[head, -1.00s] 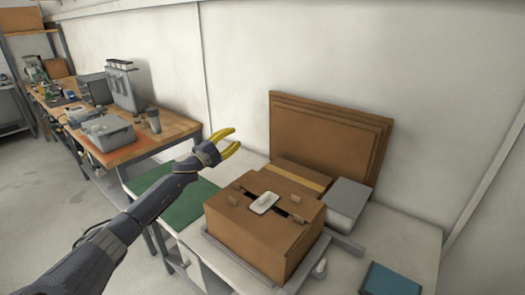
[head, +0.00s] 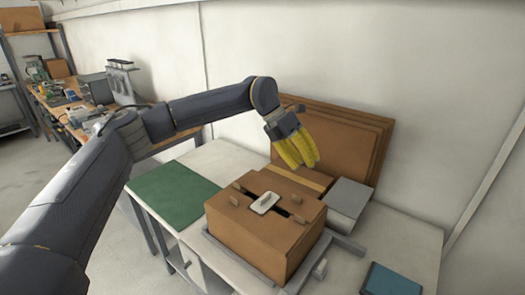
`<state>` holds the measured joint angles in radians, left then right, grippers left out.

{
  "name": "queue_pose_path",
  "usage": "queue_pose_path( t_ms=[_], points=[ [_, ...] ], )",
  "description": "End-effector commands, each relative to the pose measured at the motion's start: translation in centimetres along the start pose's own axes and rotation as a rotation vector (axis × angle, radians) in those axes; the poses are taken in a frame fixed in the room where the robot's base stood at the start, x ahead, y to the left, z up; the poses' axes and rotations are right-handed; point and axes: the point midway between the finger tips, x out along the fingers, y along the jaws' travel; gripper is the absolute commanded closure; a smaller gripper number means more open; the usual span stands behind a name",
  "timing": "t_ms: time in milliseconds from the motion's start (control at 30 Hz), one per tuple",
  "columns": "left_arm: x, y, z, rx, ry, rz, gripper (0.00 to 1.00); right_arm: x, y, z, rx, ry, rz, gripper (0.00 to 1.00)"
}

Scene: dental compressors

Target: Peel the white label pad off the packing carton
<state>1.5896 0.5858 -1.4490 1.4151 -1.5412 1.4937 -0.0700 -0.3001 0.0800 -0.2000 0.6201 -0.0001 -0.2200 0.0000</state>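The packing carton (head: 258,226) is a brown box standing on a grey tray-like base on the white bench. The white label pad (head: 264,203) lies on top of it, over the dark gap between the top flaps. A small dark mark shows on the pad. My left gripper (head: 300,163), with yellow fingers, hangs above and behind the carton, pointing down. It is apart from the pad and holds nothing that I can see. Its fingers overlap in this view, so their opening is unclear. My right gripper is not in view.
Flat brown cardboard sheets (head: 352,140) lean on the wall behind the carton. A grey box (head: 348,200) stands right of it. A green mat (head: 172,194) lies left on the bench, and a teal box (head: 391,280) lies at the front right. A wooden workbench stands farther left.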

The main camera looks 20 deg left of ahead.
Motion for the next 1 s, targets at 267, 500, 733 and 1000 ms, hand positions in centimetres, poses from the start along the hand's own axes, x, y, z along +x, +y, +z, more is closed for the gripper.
queue_pose_path(
  t_ms=[267,500,733,1000],
  points=[
    [-4.5,3.2,-3.0,-0.01,0.162,0.413,0.67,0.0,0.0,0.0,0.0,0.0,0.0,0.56],
    [-7.4,4.8,-4.2,-0.048,0.207,0.584,0.67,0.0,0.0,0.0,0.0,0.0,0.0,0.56],
    [-6.9,5.7,-4.7,-0.056,0.214,0.609,0.67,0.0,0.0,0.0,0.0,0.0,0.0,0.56],
    [-3.5,8.0,-5.6,-0.056,0.216,0.606,0.67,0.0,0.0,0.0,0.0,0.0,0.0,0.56]
  ],
)
